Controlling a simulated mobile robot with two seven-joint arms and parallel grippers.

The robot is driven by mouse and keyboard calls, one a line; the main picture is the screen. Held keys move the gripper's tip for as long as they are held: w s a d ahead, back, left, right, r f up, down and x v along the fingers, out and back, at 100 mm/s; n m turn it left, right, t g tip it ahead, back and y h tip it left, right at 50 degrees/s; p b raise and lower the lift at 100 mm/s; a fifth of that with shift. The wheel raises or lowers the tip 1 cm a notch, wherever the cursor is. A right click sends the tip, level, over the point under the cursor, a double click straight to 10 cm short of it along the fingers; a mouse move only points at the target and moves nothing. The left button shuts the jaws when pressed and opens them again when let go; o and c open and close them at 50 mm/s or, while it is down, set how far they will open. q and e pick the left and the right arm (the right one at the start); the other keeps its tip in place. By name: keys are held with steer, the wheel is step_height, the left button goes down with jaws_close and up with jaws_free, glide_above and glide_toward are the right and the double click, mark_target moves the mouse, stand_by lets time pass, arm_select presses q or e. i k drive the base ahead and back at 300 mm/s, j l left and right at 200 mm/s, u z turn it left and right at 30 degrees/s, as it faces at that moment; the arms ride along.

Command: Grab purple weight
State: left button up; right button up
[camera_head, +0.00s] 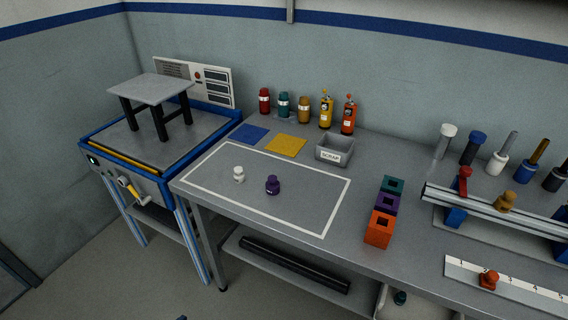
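The purple weight (273,185) is a small dark purple knobbed piece. It stands upright on the grey bench (225,215), inside a white outlined rectangle. A white weight (239,174) of similar shape stands just to its left, apart from it. Neither of my grippers shows in the head view, and nothing touches the purple weight.
A grey scrap bin (334,153) and blue (249,133) and yellow (286,145) mats lie behind the outline. Teal, purple and orange blocks (379,228) stand to the right. Several bottles (304,109) line the wall. A small stool (151,90) stands on the blue-framed machine (122,158) at left.

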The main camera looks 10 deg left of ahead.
mark_target(272, 186)
steer(key=i+j, duration=0.1)
steer(key=j, duration=0.5)
steer(key=i+j, duration=0.1)
steer(key=j, duration=1.05)
steer(key=i+j, duration=0.15)
steer(key=j, duration=0.4)
steer(key=i+j, duration=0.1)
steer(key=j, duration=0.5)
